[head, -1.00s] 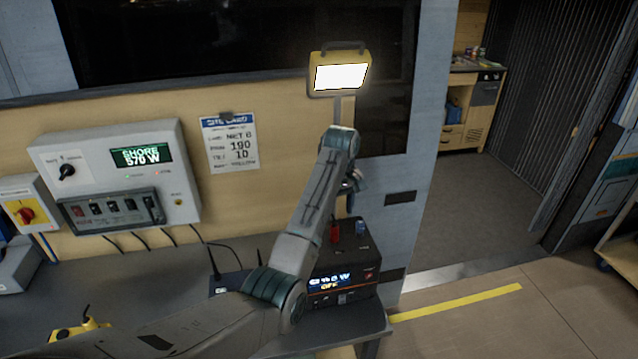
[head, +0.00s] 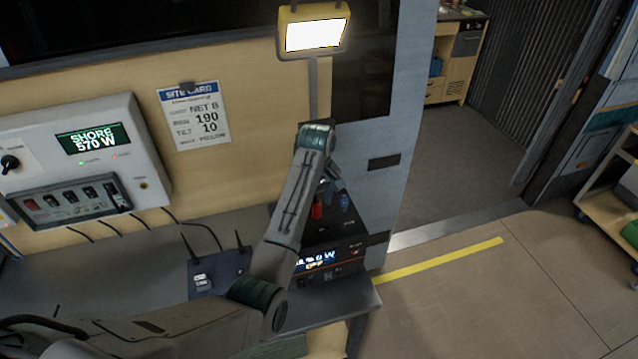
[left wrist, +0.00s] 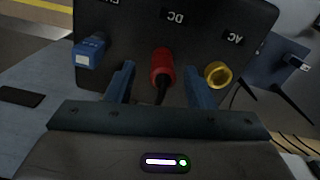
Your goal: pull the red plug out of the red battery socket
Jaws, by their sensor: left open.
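The dark battery box (head: 340,238) stands at the bench's right end. The red plug (head: 317,210) is on its top; it also shows in the left wrist view (left wrist: 163,66) with a black cable, under the "DC" label. I cannot separate the plug from the red socket there; it looks seated. My left gripper (left wrist: 161,80) is open, its two blue fingers on either side of the red plug with gaps at both sides. In the head view the left gripper (head: 328,184) is just above the box, partly hidden by my arm. My right gripper is not in view.
A blue plug (left wrist: 90,50) sits left of the red one, and a yellow socket ring (left wrist: 217,74) marked "AC" sits right of it. A router (head: 218,268) with antennas is beside the box. A control panel (head: 70,165) and lamp (head: 313,35) are behind.

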